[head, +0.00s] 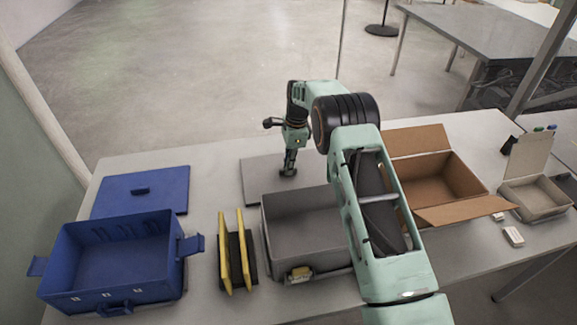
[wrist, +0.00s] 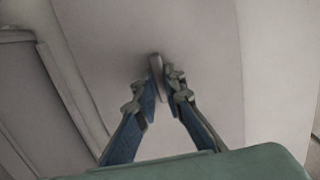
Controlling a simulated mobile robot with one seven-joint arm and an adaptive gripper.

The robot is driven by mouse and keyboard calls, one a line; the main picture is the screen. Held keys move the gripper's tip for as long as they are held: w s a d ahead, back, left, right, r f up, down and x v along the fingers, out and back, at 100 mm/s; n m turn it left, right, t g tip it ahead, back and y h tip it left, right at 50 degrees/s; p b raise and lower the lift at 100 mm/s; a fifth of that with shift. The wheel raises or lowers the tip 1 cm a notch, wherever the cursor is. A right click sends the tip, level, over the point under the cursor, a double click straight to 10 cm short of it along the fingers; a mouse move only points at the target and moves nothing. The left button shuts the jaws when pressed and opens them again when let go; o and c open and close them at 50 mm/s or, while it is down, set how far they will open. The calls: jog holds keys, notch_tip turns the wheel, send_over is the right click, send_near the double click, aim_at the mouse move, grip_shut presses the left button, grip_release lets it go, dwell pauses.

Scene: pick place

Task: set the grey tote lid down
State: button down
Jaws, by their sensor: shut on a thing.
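The grey tote lid (head: 262,182) is a flat panel at the back of the table, just behind the open grey tote (head: 285,205). In the wrist view the lid (wrist: 120,40) fills much of the picture, with a small upright handle (wrist: 156,64) in its middle. My gripper (head: 289,172) points down over the lid and also shows in the wrist view (wrist: 157,85), its two fingers closed on the handle. The lid looks level and at or close to the tabletop; I cannot tell whether it touches. My arm hides part of the tote and the lid's right side.
A blue tote (head: 70,285) and its blue lid (head: 140,191) are at the left. Yellow-and-black items (head: 224,255) stand between the totes. An open cardboard box (head: 470,213) and a small beige box (head: 537,200) are at the right. Bare table (head: 215,180) shows between the lids.

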jog(key=c, duration=2.5)
grip_release()
jog(key=shift+f, duration=0.2)
jog(key=o, duration=0.5)
jog(key=shift+r, duration=0.1)
jog(key=r, duration=0.4)
jog(key=d+r, duration=0.1)
jog(key=r, duration=0.7)
jog(key=shift+w+d+r, duration=0.1)
jog(key=shift+w+d, duration=0.1)
